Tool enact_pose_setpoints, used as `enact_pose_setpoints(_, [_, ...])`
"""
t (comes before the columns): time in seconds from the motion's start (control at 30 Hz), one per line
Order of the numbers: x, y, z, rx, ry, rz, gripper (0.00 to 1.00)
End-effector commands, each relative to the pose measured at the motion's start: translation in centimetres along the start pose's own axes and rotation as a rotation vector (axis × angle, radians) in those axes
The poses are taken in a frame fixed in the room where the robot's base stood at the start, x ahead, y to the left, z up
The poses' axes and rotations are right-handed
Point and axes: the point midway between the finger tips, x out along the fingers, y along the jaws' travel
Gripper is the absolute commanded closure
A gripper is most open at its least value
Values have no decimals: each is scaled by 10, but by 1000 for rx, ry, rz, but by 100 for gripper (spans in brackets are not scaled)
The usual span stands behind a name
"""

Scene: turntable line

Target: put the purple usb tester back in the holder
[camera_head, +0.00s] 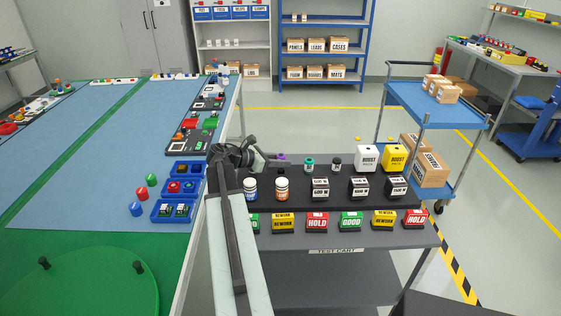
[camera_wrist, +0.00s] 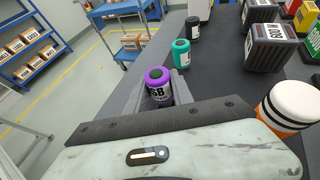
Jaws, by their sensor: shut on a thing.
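The purple USB tester (camera_wrist: 158,84) is a short purple cylinder with a dark top and white lettering. In the wrist view it stands out beyond my wrist housing, with a grey finger along its right side. My gripper (camera_wrist: 163,97) is shut on it. In the head view only a bit of purple (camera_head: 281,156) shows just past my gripper (camera_head: 268,158), at the cart's back left edge. The dark tiered rack (camera_head: 410,190) on the test cart bears the other items. I cannot tell which spot is the tester's holder, or whether the tester touches the rack.
A teal cylinder (camera_head: 309,164) and a black cylinder (camera_head: 336,164) stand to the right in the back row. A blue trolley (camera_head: 440,112) stands behind right.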

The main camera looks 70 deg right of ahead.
Motion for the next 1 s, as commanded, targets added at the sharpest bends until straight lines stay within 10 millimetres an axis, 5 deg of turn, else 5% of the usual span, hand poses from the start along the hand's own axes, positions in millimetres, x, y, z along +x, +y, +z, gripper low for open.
enact_pose_setpoints(1.0, [3, 1, -11, -1, 0, 1, 100])
